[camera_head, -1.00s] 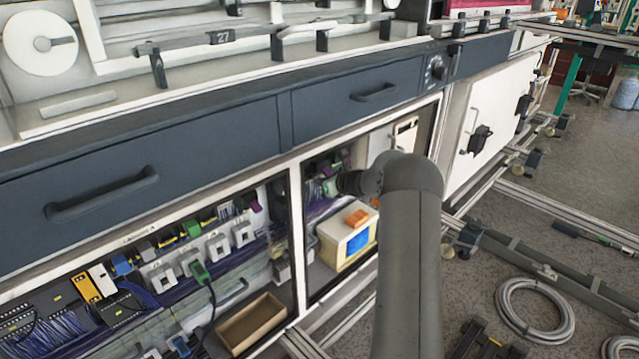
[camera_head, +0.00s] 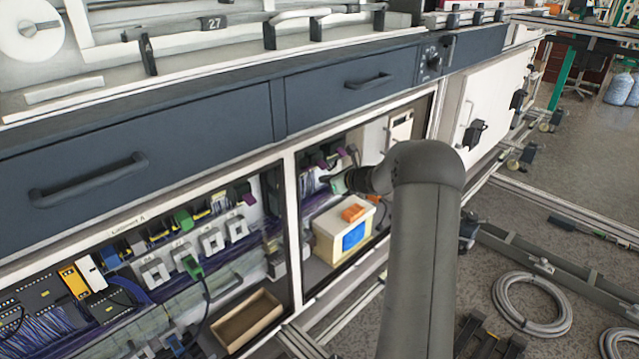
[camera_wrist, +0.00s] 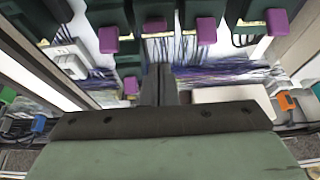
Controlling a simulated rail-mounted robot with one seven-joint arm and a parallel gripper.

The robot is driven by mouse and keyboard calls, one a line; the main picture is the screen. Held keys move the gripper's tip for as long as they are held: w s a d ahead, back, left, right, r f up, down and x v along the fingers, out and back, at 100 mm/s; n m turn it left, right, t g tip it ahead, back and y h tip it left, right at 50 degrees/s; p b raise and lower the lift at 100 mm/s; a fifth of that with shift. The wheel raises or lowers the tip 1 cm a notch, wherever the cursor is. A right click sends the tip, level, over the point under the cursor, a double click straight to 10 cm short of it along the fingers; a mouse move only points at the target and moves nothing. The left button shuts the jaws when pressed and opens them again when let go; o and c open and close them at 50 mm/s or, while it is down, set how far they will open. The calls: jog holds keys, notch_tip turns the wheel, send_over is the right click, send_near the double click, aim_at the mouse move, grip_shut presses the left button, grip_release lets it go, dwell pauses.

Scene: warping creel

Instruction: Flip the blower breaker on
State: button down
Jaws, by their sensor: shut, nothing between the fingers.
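Several dark green breaker-like units with purple tabs hang in a row across the top of the wrist view; one purple tab (camera_wrist: 205,31) is just right of centre and another purple tab (camera_wrist: 108,40) is to the left. I cannot tell which is the blower breaker, as no label is readable. My gripper (camera_wrist: 158,80) is shut and empty, its fingertips pointing up the picture, below the row. In the head view my gripper (camera_head: 340,184) reaches into the right cabinet opening, by the green and purple units (camera_head: 321,161); its fingertips are not clear there.
A cream box with a blue panel (camera_head: 353,237) stands on the cabinet floor below my gripper. A cabinet post (camera_head: 293,235) lies to the left, with wired modules and an open tray (camera_head: 247,320) beyond. Purple-blue wiring (camera_wrist: 230,75) runs behind the fingers.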

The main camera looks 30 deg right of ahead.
jog(key=s+r, duration=0.1)
jog(key=s+d+r, duration=0.1)
jog(key=s+r, duration=0.1)
jog(key=shift+s+d+r, duration=0.1)
jog(key=shift+s+r, duration=0.2)
dwell(0.3)
jog(key=s+a+r+n+g+p, duration=0.1)
jog(key=a+n, duration=0.1)
jog(key=a, duration=0.2)
jog(key=s+a+r+n+g+y+p, duration=0.1)
jog(key=a+r+n, duration=0.1)
jog(key=a, duration=0.2)
jog(key=s+a+r+n+g+p, duration=0.1)
jog(key=s+a+r+n, duration=0.1)
jog(key=a, duration=0.2)
jog(key=shift+r+n+y+p, duration=0.25)
jog(key=shift+n+y+p, duration=0.05)
jog(key=shift+y+p, duration=0.1)
jog(key=s+a+r+n+g+h+p, duration=0.1)
jog(key=s+a+r+n+g+p, duration=0.3)
jog(key=s+a+n, duration=0.65)
jog(key=s+a+r+n+g+h+p, duration=0.1)
jog(key=s+a+r+n+g+p, duration=0.45)
jog(key=s, duration=0.85)
jog(key=s+n+h+p, duration=0.1)
jog(key=s+n+h, duration=0.2)
jog(key=s+n, duration=0.7)
jog(key=s, duration=0.3)
jog(key=shift+d+f+h, duration=0.25)
jog(key=shift+f+h, duration=0.15)
